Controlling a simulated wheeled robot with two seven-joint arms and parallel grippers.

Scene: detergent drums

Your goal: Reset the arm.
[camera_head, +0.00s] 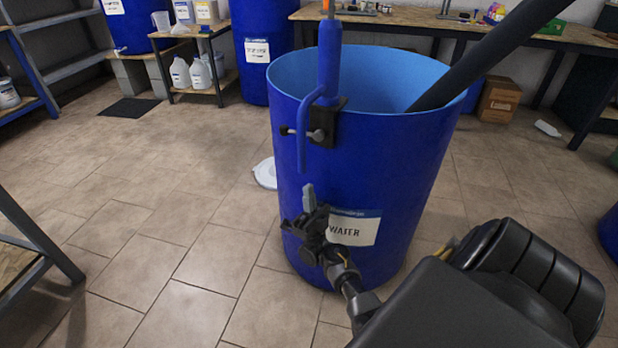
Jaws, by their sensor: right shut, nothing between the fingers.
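My right arm comes in from the lower right. Its gripper (309,205) is shut and empty in front of a large blue drum (395,185) with a label reading WATER. The gripper is just left of the label and covers a little of its edge; I cannot tell whether it touches the drum. A blue tap-like fitting (328,75) with a handle is clamped on the drum's near rim, above the gripper. A dark pole (490,50) leans into the open drum from the upper right. My left gripper is not in view.
A white lid-like object (265,173) lies on the floor behind the drum's left side. More blue drums (258,45) and a low table with white jugs (181,75) stand at the back. A workbench (420,18) runs behind. The tiled floor at left is clear.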

